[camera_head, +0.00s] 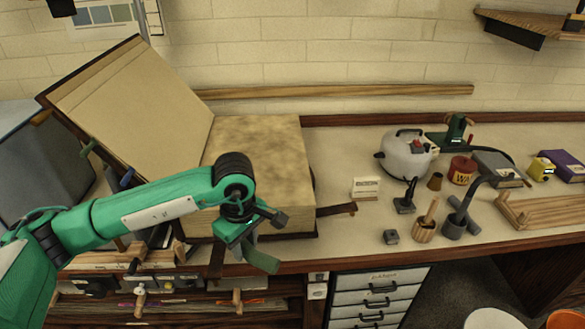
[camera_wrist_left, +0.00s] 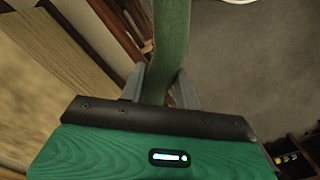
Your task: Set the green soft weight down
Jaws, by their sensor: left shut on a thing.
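The green soft weight (camera_head: 262,258) is a flat, dark green strip. My left gripper (camera_head: 257,228) is shut on it, and the strip hangs down at a slant from the fingers. In the head view it shows in front of the large open book (camera_head: 305,160), near the bench's front edge. In the left wrist view the strip (camera_wrist_left: 172,40) runs up from between the two grey fingers (camera_wrist_left: 160,88), with floor and the bench side behind it. I cannot tell how high its lower end hangs. My right gripper is in neither view.
The book's raised cover (camera_head: 135,98) leans back at the left. A white pot (camera_head: 405,157), a small white card (camera_head: 366,187), wooden pots and a wooden rack (camera_head: 545,208) stand to the right. Drawers (camera_head: 375,300) are below.

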